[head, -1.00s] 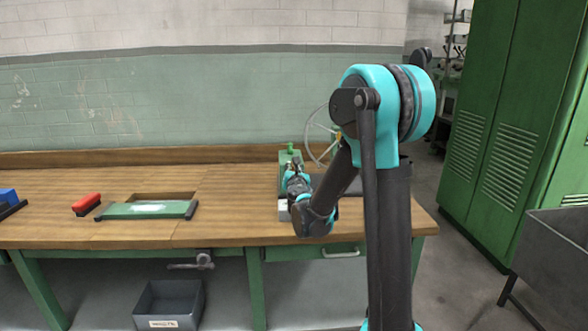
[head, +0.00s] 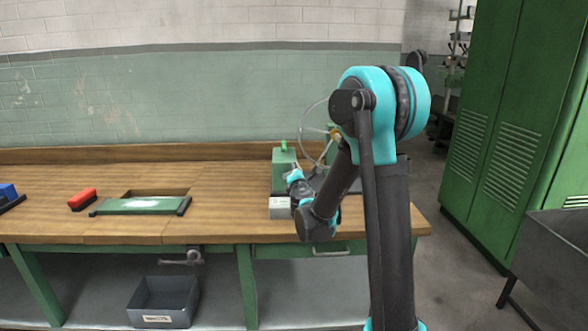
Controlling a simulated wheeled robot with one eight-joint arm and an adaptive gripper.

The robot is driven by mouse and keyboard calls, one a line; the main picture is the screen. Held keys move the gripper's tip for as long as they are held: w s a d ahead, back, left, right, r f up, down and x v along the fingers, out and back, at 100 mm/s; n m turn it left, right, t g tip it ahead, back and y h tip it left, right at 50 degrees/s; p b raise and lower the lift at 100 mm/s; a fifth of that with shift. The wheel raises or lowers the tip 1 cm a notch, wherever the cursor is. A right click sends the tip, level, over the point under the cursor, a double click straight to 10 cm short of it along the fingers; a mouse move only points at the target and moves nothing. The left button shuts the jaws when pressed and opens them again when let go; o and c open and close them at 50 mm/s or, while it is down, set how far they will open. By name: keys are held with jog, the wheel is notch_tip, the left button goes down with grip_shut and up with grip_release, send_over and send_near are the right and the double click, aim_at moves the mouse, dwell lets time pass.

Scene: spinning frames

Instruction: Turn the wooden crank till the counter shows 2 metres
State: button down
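The spinning frame stands at the right end of the bench. Its green upright block (head: 283,168) and part of its thin pale wheel (head: 307,130) show. A small tan-yellow part (head: 336,134) sits near the wheel's middle, partly behind my arm; I cannot tell whether it is the wooden crank. A light grey box (head: 280,208) stands at the block's front; no figures can be read on it, and I cannot tell whether it is the counter. My gripper (head: 297,177) is just right of the green block, small and partly hidden by my wrist. Its fingers cannot be made out.
A green plate with dark ends (head: 140,206) lies by a recess in the bench top (head: 60,222). A red block (head: 82,198) and a blue one (head: 8,192) lie left. A grey bin (head: 163,300) sits below. Green lockers (head: 500,130) stand right.

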jog(key=shift+d+f+m, duration=0.3)
jog(key=shift+f+m, duration=0.35)
jog(key=shift+m, duration=0.65)
jog(key=shift+d+f+m, duration=0.3)
jog(key=shift+f+m, duration=0.4)
jog(key=shift+m, duration=0.6)
jog(key=shift+d+f+m, duration=0.3)
jog(key=shift+f+m, duration=0.35)
jog(key=shift+m, duration=0.65)
jog(key=c, duration=1.4)
grip_release()
jog(key=shift+s, duration=0.1)
jog(key=s, duration=1.2)
